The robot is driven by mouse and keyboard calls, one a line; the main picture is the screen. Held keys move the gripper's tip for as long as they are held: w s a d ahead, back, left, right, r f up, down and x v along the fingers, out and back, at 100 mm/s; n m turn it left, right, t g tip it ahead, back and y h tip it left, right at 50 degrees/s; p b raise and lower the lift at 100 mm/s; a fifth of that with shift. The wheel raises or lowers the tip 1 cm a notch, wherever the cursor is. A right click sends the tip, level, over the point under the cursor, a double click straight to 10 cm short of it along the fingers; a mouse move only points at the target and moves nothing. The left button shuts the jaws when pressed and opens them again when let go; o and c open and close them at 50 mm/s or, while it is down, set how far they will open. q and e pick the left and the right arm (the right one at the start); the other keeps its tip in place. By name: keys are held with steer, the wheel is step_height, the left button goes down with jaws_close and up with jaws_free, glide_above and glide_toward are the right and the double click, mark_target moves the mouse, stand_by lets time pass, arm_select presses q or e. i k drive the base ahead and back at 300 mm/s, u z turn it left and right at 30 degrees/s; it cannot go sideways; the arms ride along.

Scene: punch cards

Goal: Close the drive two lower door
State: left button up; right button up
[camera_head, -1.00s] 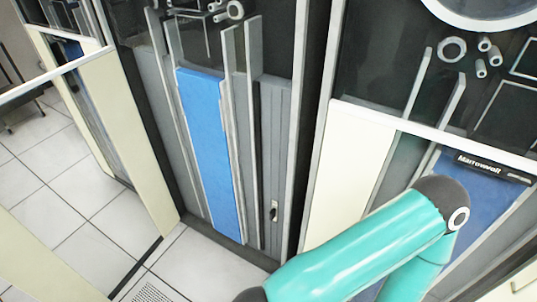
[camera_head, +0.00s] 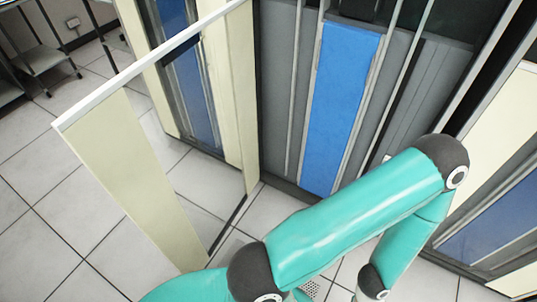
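The lower door (camera_head: 130,175) stands swung open at the left, with cream panels, a white top edge and a see-through middle showing the floor. It stands out from a drive cabinet whose open front shows grey inner walls and a blue panel (camera_head: 340,105). My teal arm crosses the lower middle in front of the cabinet and runs out of the bottom edge near the door's foot. Neither of my grippers is in view. I cannot tell whether the arm touches the door.
Another cabinet with a cream panel (camera_head: 502,135) and a dark blue strip (camera_head: 490,222) stands at the right. A rack (camera_head: 42,60) is at the upper left. White floor tiles (camera_head: 40,245) are clear at the lower left.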

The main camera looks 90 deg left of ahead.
mark_target(103, 130)
steer(key=k, duration=0.75)
steer(key=z, duration=0.8)
steer(key=k, duration=1.65)
steer(key=z, duration=0.7)
steer(key=k, duration=0.75)
steer(key=z, duration=0.65)
steer(key=i, duration=0.15)
steer(key=u, duration=3)
